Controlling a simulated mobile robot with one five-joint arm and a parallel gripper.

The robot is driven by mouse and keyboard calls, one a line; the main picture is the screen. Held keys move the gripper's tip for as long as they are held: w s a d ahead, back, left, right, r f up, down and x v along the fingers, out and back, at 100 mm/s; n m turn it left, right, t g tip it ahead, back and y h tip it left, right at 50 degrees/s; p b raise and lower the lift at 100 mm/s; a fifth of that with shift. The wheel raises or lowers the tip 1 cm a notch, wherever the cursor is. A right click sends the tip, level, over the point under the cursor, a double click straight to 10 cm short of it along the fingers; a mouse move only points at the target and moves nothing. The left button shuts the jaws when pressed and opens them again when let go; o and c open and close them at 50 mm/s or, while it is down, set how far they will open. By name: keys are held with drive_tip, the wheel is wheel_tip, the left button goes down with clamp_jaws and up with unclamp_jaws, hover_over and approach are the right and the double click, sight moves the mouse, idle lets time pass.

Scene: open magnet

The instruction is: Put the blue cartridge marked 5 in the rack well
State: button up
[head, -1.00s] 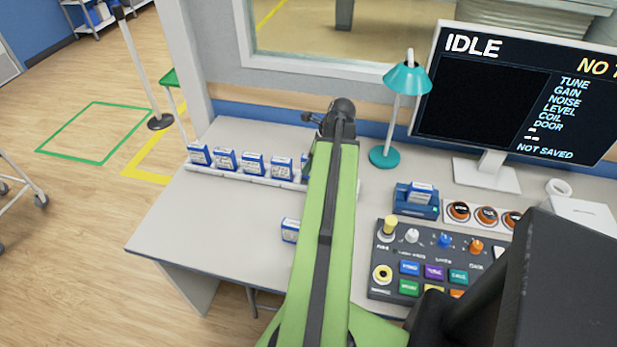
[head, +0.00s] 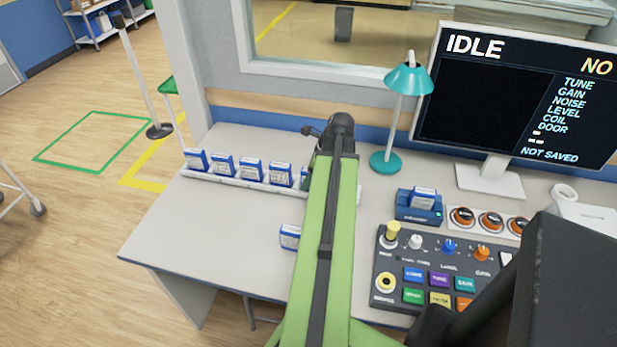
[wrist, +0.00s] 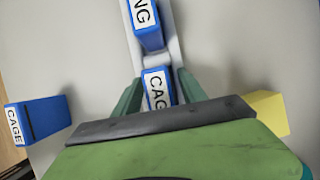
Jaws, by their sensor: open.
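Several blue cartridges with white labels stand in a row in the white rack (head: 233,180) at the back of the desk, one of them at its left end (head: 196,160). Another blue cartridge (head: 290,236) stands on the bare desk in front; a cartridge apart from the rack also shows in the wrist view (wrist: 38,118). No number 5 is readable. My gripper (wrist: 158,92) is open, its green fingers on either side of a blue cartridge labelled "CAG" (wrist: 157,88) in the rack. Contact cannot be told. In the head view my green arm hides the gripper and part of the rack.
A blue reader (head: 418,207) holding a cartridge, a button panel (head: 420,275), a teal lamp (head: 384,162) and a monitor reading IDLE (head: 510,95) stand to the right. A yellow object (wrist: 268,110) is beside my gripper. The desk's front left is clear.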

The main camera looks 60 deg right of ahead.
drive_tip(key=p+v, duration=0.3)
drive_tip(key=v, duration=0.1)
drive_tip(key=p+v, duration=0.3)
drive_tip(key=p, duration=0.1)
drive_tip(key=p+v, duration=0.4)
drive_tip(key=shift+w+r, duration=0.15)
drive_tip(key=shift+r, duration=0.25)
drive_tip(key=shift+s+r+p, duration=0.3)
drive_tip(key=shift+r+p, duration=0.05)
drive_tip(key=shift+r, duration=0.05)
drive_tip(key=shift+f, duration=0.1)
